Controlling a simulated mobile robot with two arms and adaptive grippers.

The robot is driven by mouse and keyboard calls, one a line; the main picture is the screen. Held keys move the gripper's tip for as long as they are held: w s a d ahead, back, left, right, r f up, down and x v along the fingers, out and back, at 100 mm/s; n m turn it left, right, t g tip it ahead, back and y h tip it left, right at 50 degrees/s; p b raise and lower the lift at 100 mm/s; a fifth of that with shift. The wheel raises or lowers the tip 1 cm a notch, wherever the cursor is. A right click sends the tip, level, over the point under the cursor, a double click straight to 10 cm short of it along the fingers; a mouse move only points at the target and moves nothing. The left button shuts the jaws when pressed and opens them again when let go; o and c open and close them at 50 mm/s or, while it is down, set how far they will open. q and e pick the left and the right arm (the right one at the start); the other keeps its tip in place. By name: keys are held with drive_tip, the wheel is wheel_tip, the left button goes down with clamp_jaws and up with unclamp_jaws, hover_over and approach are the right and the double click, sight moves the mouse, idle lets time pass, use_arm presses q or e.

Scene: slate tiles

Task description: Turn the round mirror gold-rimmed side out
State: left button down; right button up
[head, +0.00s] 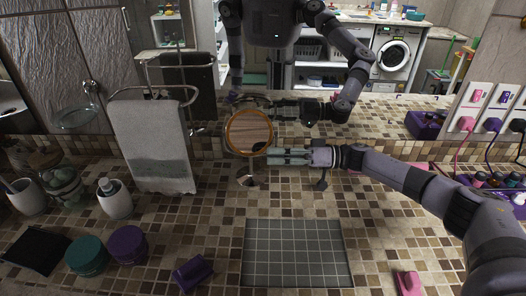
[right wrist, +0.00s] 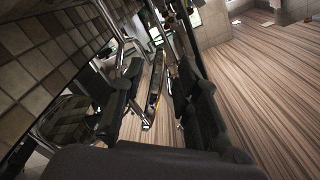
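The round mirror (head: 248,132) stands on the tiled counter on a thin stem with a small round foot (head: 248,181). Its face toward the head camera has an orange-gold rim and reflects brown planks. My right gripper (head: 272,156) reaches in from the right, at the mirror's lower right edge. In the right wrist view the mirror shows nearly edge-on (right wrist: 152,92) between the dark fingers of the right gripper (right wrist: 160,88). Gaps show beside it, so the fingers look open around the edge; contact is unclear. My left gripper is not seen directly.
A large wall mirror behind reflects my body and the room. A towel rack with a grey towel (head: 155,145) stands left of the mirror. Jars (head: 127,245), a soap dispenser (head: 115,199) and a purple block (head: 193,272) are at left. A grey gridded mat (head: 297,253) lies in front.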

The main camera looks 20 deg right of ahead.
sight(250, 133)
drive_tip(key=x, duration=0.4)
drive_tip(key=shift+c, duration=0.4)
clamp_jaws()
